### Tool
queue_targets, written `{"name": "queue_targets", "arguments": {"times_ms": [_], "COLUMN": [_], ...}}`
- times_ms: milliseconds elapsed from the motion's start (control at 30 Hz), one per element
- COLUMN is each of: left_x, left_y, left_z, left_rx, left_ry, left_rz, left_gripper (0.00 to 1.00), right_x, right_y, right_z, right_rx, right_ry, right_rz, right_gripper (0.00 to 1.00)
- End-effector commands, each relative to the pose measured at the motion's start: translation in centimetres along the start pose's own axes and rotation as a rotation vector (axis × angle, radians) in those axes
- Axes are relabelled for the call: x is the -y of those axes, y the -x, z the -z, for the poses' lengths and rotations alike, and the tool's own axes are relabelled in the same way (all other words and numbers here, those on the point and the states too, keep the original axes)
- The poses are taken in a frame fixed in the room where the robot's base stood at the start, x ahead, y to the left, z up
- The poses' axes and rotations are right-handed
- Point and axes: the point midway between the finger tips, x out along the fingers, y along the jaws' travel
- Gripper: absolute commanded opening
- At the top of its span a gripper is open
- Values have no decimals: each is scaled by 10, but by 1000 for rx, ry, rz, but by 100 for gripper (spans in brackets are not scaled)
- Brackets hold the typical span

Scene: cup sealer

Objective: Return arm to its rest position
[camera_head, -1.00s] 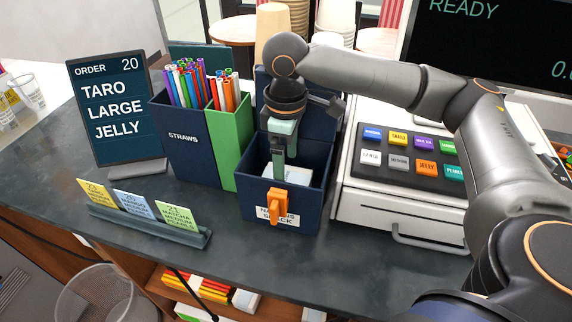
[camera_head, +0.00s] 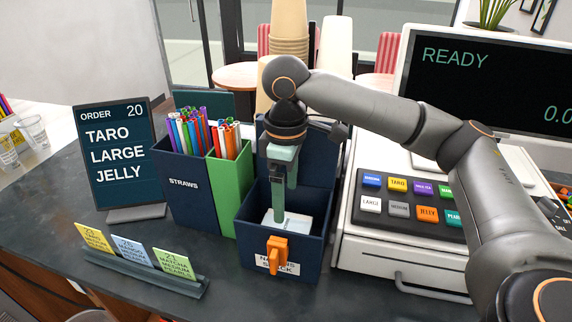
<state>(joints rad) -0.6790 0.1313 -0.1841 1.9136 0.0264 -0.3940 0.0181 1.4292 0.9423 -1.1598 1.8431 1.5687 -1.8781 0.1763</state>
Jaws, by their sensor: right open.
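My right arm comes in from the right and bends down over the dark blue napkin box (camera_head: 255,240). My right gripper (camera_head: 278,215) points down into the box, with its fingers just above or at the white napkins (camera_head: 300,222); I cannot tell whether they touch. My left gripper is not in view.
Left of the box stand the straw holder (camera_head: 183,200) with coloured straws and the order sign (camera_head: 118,158). A card rack (camera_head: 140,268) lies in front. The register (camera_head: 395,245) with its READY screen (camera_head: 480,75) is at right. Stacked cups (camera_head: 289,35) stand behind.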

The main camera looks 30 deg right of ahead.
Motion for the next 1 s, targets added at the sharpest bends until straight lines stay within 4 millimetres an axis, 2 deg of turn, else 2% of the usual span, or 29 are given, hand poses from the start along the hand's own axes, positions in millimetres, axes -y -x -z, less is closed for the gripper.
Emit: {"name": "queue_targets", "arguments": {"times_ms": [233,400,700,1000], "left_x": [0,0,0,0], "left_y": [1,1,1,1], "left_z": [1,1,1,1], "left_rx": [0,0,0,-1], "left_ry": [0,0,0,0], "left_rz": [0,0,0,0], "left_gripper": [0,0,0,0], "right_x": [0,0,0,0], "right_y": [60,82,105,107], "right_z": [1,0,0,0], "right_rx": [-6,-2,0,1], "right_ry": [0,-1,0,0], "right_rz": [-3,-4,0,1], "right_gripper": [100,100,100,100]}}
